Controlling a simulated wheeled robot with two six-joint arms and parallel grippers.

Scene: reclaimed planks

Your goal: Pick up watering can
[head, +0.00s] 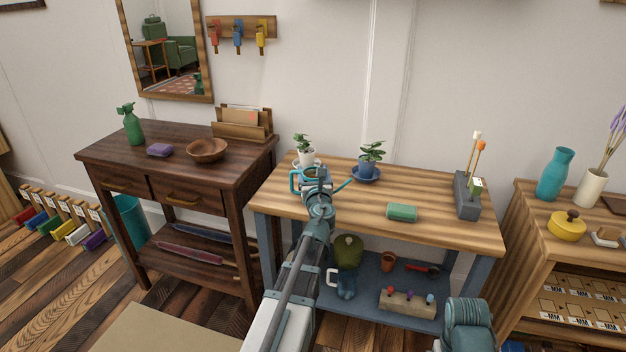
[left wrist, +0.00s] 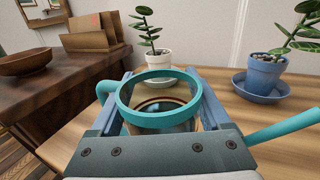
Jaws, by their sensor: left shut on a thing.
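The teal watering can (head: 295,181) is at the left end of the light wooden table in the head view, largely hidden by my left gripper (head: 317,185). In the left wrist view, its round teal rim (left wrist: 124,104) is between the two fingers of my left gripper (left wrist: 160,88), which is shut on the can. Its handle sticks out to the left and its spout to the right. The can looks upright; I cannot tell whether its base touches the table. My right gripper is not clearly seen; only a part of my right arm shows at the lower right.
A white potted plant (head: 306,158) stands close behind the can, and a blue potted plant (head: 371,158) on a saucer is to its right. A dark cabinet (head: 200,178) stands to the left.

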